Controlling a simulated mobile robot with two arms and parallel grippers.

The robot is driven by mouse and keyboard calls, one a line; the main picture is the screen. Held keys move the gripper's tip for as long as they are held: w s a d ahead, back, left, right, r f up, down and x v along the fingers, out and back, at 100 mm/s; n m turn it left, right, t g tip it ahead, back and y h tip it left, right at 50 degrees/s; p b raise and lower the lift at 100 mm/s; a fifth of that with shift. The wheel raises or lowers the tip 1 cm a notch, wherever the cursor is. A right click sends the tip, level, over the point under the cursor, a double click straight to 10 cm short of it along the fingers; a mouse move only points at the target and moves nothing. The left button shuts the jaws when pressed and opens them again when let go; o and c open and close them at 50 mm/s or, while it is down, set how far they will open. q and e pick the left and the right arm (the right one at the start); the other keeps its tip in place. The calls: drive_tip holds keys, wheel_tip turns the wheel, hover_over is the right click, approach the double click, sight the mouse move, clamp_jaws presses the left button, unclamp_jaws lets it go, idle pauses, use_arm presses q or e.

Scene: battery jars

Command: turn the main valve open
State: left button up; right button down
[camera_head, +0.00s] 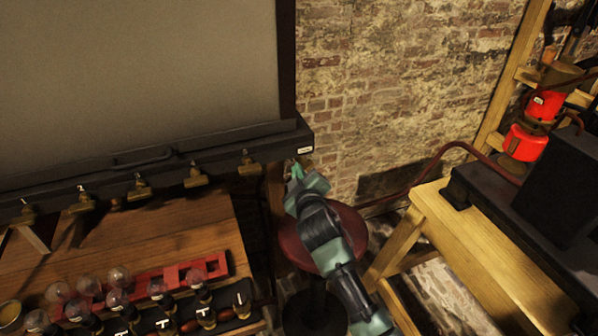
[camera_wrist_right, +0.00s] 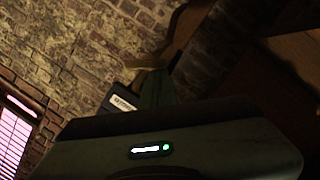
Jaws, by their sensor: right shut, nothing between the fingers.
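A black pipe or rail (camera_head: 120,168) runs along the bottom of the grey panel, with several small brass valves (camera_head: 194,177) along it. At its right end is a small white label (camera_head: 305,149), which also shows in the right wrist view (camera_wrist_right: 122,103), its text unreadable. Just past the fingers, a tan, lever-like piece (camera_wrist_right: 148,66) shows in the wrist view; it may be the main valve, mostly hidden. My right gripper (camera_head: 296,172) is shut and empty, its fingertips close beside the rail's right end. I cannot tell whether they touch anything. My left gripper is out of view.
A wooden bench (camera_head: 165,235) at left holds glass bulbs (camera_head: 118,276), a red rack (camera_head: 185,273) and several small jars. A round dark red stool (camera_head: 345,225) stands below my right arm. A yellow wooden table (camera_head: 480,255) is at right; brick wall (camera_head: 390,90) stands behind.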

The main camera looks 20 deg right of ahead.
drive_tip(key=shift+f+n, duration=0.25)
drive_tip(key=shift+n, duration=0.15)
wheel_tip(320, 180, down, 2)
drive_tip(key=n+t+b, duration=0.1)
drive_tip(key=n+b, duration=0.1)
drive_tip(key=n, duration=0.1)
drive_tip(key=n+h+b, duration=0.1)
drive_tip(key=n+b, duration=0.2)
drive_tip(key=n, duration=0.1)
drive_tip(key=shift+d+t+h, duration=0.15)
drive_tip(key=shift+t+h, duration=0.15)
drive_tip(key=shift+t, duration=0.1)
drive_tip(key=shift+n, duration=0.4)
